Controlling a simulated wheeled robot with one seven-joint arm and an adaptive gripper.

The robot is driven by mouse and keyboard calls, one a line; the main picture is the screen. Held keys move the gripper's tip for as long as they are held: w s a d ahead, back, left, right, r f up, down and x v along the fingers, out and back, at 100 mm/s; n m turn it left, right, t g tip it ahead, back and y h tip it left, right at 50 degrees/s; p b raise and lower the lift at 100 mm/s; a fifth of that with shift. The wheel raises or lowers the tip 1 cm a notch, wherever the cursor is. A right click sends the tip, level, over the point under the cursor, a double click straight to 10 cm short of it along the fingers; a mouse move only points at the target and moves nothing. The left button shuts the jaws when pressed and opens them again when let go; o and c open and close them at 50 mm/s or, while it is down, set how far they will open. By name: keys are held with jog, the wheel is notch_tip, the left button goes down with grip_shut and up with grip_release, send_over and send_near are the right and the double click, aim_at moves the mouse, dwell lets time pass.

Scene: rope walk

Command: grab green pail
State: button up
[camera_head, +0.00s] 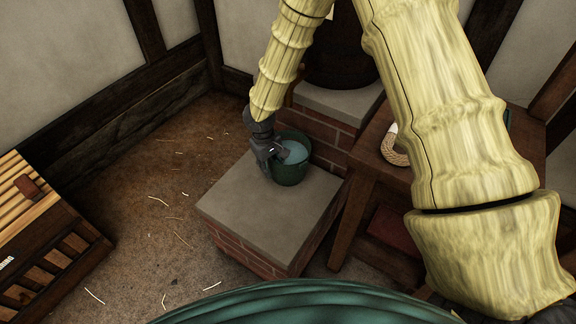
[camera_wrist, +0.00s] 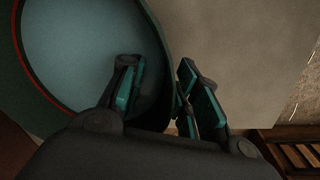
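The green pail (camera_head: 291,175) stands upright on a low brick block with a grey slab top (camera_head: 240,205). Its pale blue-grey inside shows from above. In the wrist view the pail (camera_wrist: 27,108) fills the upper left, with a thin red line near its rim. My gripper (camera_head: 273,153) is at the pail's left rim in the head view. In the wrist view my gripper (camera_wrist: 163,85) has one finger inside the pail and the others outside, with the wall between. A gap shows between the inner finger and the wall; the lower contact is hidden.
A wooden table (camera_head: 362,166) with a rope coil (camera_head: 393,150) stands right of the block. A dark barrel (camera_head: 340,55) sits on another brick block (camera_head: 325,126) behind. A slatted wooden piece (camera_head: 55,245) is at left. Floor (camera_head: 150,215) between is open.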

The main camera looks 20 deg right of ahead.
jog(key=shift+f, duration=0.35)
grip_shut()
